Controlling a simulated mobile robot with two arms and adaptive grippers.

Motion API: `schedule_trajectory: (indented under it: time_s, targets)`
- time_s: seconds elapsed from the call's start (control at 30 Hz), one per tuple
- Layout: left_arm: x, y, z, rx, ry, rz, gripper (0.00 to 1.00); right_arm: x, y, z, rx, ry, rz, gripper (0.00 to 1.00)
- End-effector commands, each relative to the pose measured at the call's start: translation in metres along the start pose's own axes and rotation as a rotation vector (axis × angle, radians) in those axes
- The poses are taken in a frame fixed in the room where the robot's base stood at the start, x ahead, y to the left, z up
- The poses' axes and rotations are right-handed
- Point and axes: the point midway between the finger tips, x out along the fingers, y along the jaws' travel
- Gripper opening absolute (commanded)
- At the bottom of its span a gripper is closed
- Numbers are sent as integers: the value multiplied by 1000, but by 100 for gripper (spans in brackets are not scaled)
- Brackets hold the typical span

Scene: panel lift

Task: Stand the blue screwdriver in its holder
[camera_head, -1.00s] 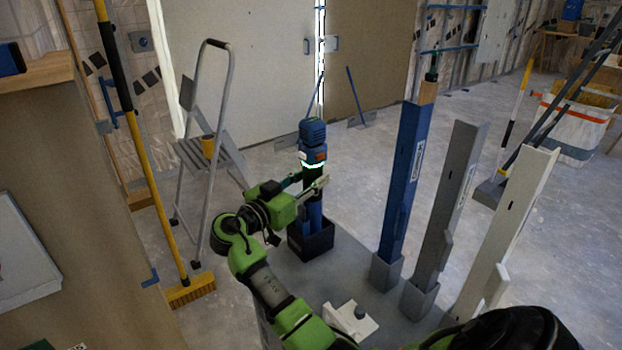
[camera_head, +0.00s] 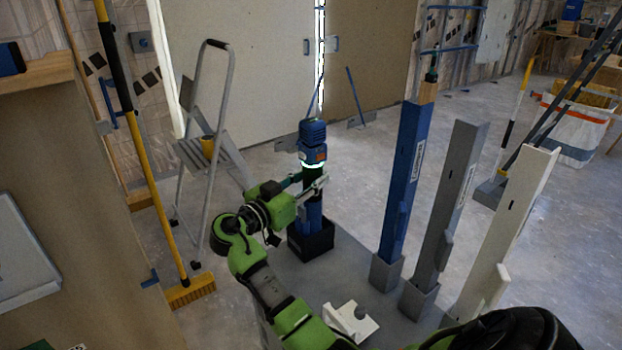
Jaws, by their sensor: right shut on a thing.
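The blue screwdriver (camera_head: 312,134) has a blue top, a lit pale ring and a dark middle. It stands nearly upright in the centre of the head view. Its lower part is blue (camera_head: 312,213) and runs down into a dark open box, the holder (camera_head: 322,241). Whether its tip rests on the holder's bottom is hidden by the box walls. My right gripper (camera_head: 314,184) is shut around the tool's dark middle, below the lit ring and above the holder. My left gripper is not in view.
Blue (camera_head: 403,175), grey (camera_head: 449,205) and white (camera_head: 508,225) posts stand to the right in sockets. A white bracket (camera_head: 351,322) lies on the grey platform (camera_head: 355,268). A stepladder (camera_head: 222,150) and yellow broom (camera_head: 190,292) stand left. Open floor lies behind.

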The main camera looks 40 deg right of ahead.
Motion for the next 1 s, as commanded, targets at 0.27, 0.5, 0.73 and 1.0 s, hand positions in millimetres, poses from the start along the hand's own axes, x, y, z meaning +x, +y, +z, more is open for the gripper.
schedule_trajectory:
  time_s: [0.27, 0.5, 0.73, 1.0]
  targets:
    - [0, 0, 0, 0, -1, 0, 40, -1, 0, 1, -1, -2, 1, 49]
    - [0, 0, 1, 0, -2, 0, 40, 0, 0, 1, 0, -1, 1, 51]
    - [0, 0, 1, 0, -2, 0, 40, 0, 0, 3, -3, -5, 1, 78]
    - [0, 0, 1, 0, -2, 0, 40, 0, 0, 1, -1, -2, 0, 78]
